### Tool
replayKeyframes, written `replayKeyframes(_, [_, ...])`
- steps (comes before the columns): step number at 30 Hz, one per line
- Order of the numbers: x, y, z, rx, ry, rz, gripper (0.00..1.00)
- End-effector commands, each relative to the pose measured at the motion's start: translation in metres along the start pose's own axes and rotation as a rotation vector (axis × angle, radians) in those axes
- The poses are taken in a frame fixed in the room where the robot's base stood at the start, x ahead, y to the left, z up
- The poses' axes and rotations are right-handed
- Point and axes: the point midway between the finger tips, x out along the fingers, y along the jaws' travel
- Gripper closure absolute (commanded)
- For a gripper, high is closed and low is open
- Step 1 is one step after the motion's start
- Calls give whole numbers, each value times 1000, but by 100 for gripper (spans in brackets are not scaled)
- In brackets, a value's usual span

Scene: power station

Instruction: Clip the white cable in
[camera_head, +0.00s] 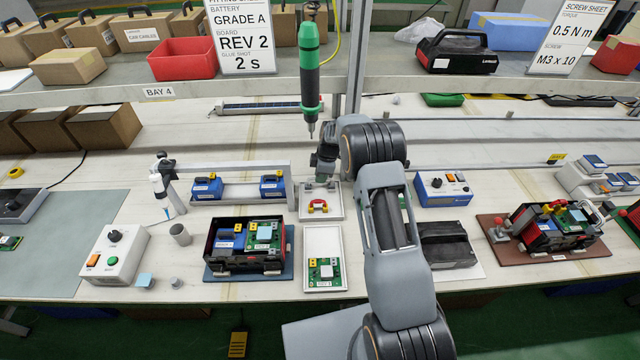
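An open black case (222,262) sits on a blue mat (289,245) left of centre. It holds a blue battery (226,238) and a green board (264,235) with yellow parts. I cannot make out a white cable in or near it. A small white tray (333,209) behind and right of the case holds a red, ring-like part (318,206) with yellow bits. My gripper (322,185) hangs over the back of this tray, right of and behind the case. Its fingers are small and partly hidden, so their opening and any held thing cannot be told.
A white tray (322,245) with a green board (326,272) stands right of the case. Blue batteries (207,187) sit on a rack behind. A green screwdriver (309,70) hangs above. A control box (113,255) stands left; another assembly (560,225) stands right.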

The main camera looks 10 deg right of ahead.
Motion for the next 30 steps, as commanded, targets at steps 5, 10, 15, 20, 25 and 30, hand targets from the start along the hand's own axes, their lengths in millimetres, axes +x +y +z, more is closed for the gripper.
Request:
replayKeyframes(5, [0,0,0,0,0,0,100])
replayKeyframes(10, [0,0,0,0,0,0,100])
replayKeyframes(15, [-6,0,-1,0,0,1,100])
replayKeyframes(20, [-17,0,-3,0,0,2,100])
replayKeyframes(25, [-31,0,-6,0,0,1,100])
replayKeyframes(30, [-45,0,-9,0,0,2,100])
